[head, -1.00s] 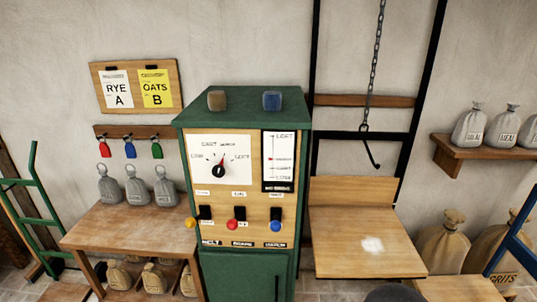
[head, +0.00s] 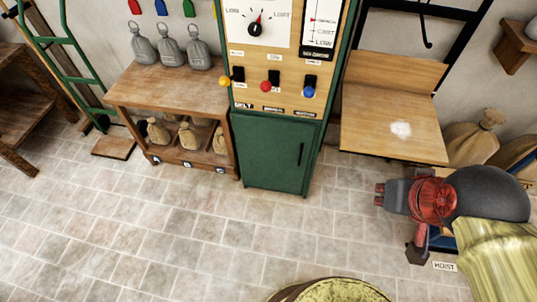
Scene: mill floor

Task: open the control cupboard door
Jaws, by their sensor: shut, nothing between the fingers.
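The control cupboard (head: 283,60) stands against the wall, with a dial, a gauge and a row of coloured knobs on its wooden front. Its green lower door (head: 270,155) is shut, flush with the frame, and has a dark vertical handle (head: 301,154) near its right edge.
A wooden bench (head: 172,85) with grey weights and small sacks stands left of the cupboard. A wooden hoist platform (head: 390,115) with a white patch is to the right. A round tub (head: 335,291) stands at the bottom. Tiled floor before the cupboard is clear.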

